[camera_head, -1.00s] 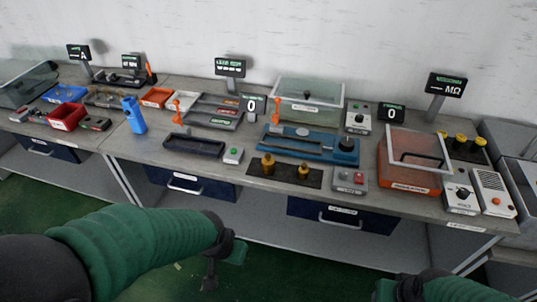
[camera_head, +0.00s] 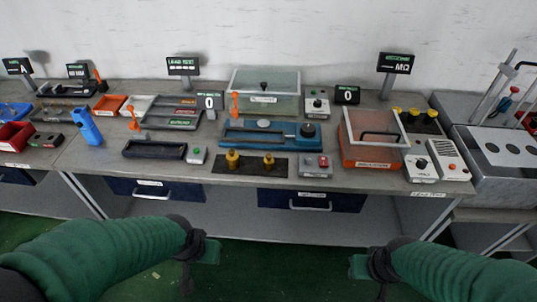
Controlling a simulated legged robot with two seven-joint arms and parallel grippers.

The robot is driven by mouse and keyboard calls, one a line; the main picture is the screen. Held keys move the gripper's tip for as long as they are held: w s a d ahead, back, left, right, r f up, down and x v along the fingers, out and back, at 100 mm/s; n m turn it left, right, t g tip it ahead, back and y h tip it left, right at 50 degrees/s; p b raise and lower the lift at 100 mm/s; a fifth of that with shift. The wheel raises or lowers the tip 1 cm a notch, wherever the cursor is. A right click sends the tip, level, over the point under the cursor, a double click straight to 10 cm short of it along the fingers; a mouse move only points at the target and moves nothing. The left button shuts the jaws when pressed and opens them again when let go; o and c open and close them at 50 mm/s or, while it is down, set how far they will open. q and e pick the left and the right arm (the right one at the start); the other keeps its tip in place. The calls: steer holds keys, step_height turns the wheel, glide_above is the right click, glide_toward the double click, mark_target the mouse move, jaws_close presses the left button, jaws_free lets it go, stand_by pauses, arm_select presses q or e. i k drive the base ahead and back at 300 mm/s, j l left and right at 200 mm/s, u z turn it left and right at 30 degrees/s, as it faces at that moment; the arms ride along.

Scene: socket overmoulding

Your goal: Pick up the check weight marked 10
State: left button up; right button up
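Two brass check weights stand upright on a black mat (camera_head: 250,173) at the front middle of the bench. One is the left weight (camera_head: 232,160) and the other is the right weight (camera_head: 268,163). Their markings are too small to read, so I cannot tell which is marked 10. My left gripper (camera_head: 187,277) hangs low in front of the bench, well short of the weights. My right gripper (camera_head: 380,288) is low on the right, also apart from the bench.
Behind the mat is a blue fixture (camera_head: 250,138). A green-button box (camera_head: 197,155) and black tray (camera_head: 155,149) stand left of it. A red-and-grey button box (camera_head: 315,166) is close on the right. An orange clear-lidded box (camera_head: 370,145) stands farther right. The bench front edge is clear.

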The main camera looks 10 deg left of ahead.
mark_target(233, 158)
steer(key=i+u, duration=0.4)
steer(key=i, duration=0.2)
steer(key=i+l+u, duration=0.1)
steer(key=i+u, duration=0.35)
steer(key=i, duration=0.15)
steer(key=u, duration=0.85)
